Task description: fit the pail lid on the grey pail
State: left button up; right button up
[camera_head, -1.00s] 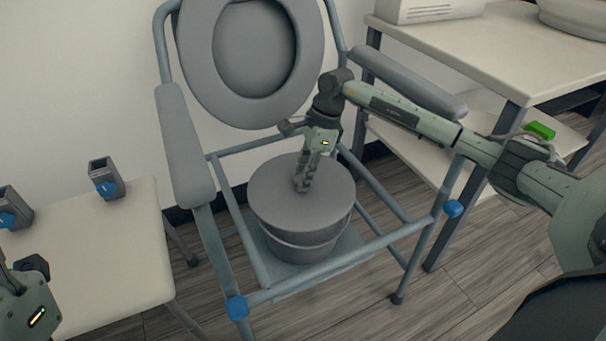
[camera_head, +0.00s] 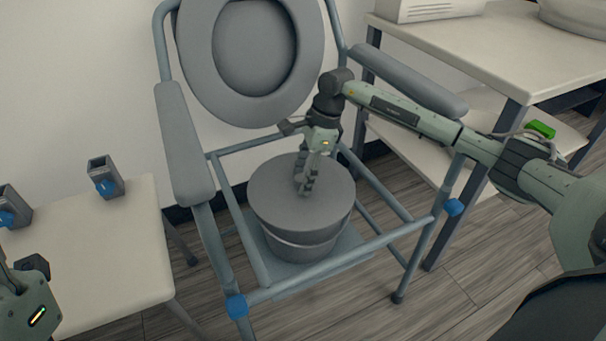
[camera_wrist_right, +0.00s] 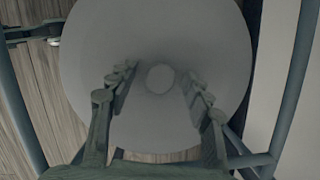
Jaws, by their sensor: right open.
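The grey pail (camera_head: 299,248) stands inside the commode chair's frame. The round grey pail lid (camera_head: 275,200) lies over its top and looks about level; I cannot tell whether its edge is fully seated all round. My right gripper (camera_head: 304,190) points down over the lid's middle, its fingers apart. In the right wrist view the lid (camera_wrist_right: 160,125) fills the middle, with its small round knob (camera_wrist_right: 160,78) between the open fingers, which look clear of it. My left gripper (camera_head: 25,305) shows only in part at the lower left; its fingertips are hidden.
The chair (camera_head: 183,140) has armrests and rails around the pail, and its grey seat (camera_head: 190,55) is raised behind. A white bench (camera_head: 90,265) with two grey, blue-marked holders stands at left. A white shelf table (camera_head: 480,50) stands at right.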

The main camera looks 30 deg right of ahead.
jog(key=v, duration=1.2)
dwell(0.4)
